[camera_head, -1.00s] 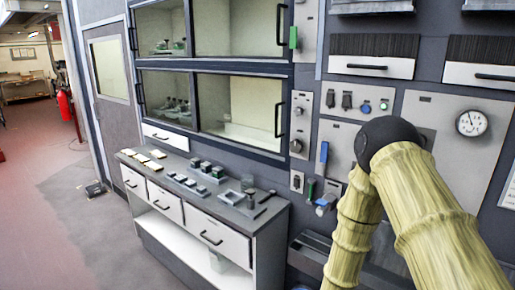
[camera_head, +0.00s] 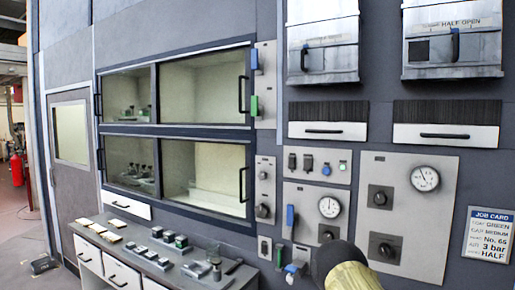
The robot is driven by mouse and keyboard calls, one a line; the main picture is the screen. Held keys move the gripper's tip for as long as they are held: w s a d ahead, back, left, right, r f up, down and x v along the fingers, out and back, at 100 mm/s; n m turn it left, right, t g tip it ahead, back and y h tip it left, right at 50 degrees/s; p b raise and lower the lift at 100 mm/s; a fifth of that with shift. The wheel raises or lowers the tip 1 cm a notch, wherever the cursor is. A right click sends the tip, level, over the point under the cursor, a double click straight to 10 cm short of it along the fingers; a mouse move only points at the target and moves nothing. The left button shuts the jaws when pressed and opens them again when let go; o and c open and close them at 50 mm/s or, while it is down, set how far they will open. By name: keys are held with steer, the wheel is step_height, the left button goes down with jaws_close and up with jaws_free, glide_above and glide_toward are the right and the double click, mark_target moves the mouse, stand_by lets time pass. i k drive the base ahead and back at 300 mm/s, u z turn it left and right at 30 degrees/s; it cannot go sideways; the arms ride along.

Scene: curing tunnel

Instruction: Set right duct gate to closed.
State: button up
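Two pale metal duct gate units are at the top right of the head view. The right duct gate (camera_head: 438,62) has a dark square window and an upright blue handle (camera_head: 455,45). A label above it reads "HALF OPEN"; smaller text to its left is too blurred to read surely. The handle stands below the label. The left duct gate (camera_head: 330,45) has a similar handle (camera_head: 304,57) at its left side. My gripper is not in view; only a yellow-sleeved part of my arm with a dark joint shows at the bottom.
Below the gates are vented drawers (camera_head: 445,134) and panels with gauges (camera_head: 425,178), knobs and a blue lever (camera_head: 290,216). A job card (camera_head: 490,234) hangs at right. Glass cabinets (camera_head: 205,85) and a bench (camera_head: 165,262) with small parts stand left. The wall before the gates is unobstructed.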

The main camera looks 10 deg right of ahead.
mark_target(457, 47)
steer(key=u, duration=0.5)
steer(key=i, duration=0.85)
steer(key=z, duration=2.75)
